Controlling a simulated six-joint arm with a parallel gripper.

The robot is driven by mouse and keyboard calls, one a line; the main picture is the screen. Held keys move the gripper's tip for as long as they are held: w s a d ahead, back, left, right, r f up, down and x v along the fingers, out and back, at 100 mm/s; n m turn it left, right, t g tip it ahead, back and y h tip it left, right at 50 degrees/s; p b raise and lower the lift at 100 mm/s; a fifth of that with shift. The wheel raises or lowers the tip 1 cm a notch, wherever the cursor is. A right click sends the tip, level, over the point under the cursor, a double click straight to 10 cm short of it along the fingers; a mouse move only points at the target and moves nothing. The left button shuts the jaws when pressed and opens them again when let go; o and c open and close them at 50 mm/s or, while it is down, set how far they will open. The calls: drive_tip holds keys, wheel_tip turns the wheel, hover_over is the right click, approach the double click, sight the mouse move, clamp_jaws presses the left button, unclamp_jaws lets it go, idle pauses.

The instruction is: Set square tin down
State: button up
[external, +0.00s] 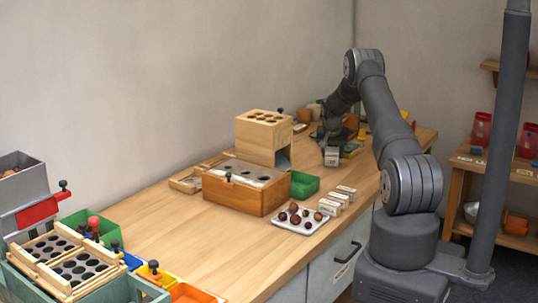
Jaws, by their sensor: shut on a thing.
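The square tin (332,157) is a small light-grey box with a label on its front, towards the far right part of the wooden table. My gripper (325,145) points down at it from above and is shut on it. The fingertips are small and partly lost against the dark arm. I cannot tell whether the tin's underside touches the table.
A wooden box with holes (245,190) and a tray of chestnuts (300,222) with several labelled white blocks (337,201) stand nearer.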

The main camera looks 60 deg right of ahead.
drive_tip(key=shift+f, duration=0.1)
drive_tip(key=o, duration=1)
drive_tip(key=shift+o, duration=0.2)
drive_tip(key=shift+a+r, duration=0.15)
drive_tip(key=shift+r, duration=0.5)
drive_tip(key=v, duration=1.1)
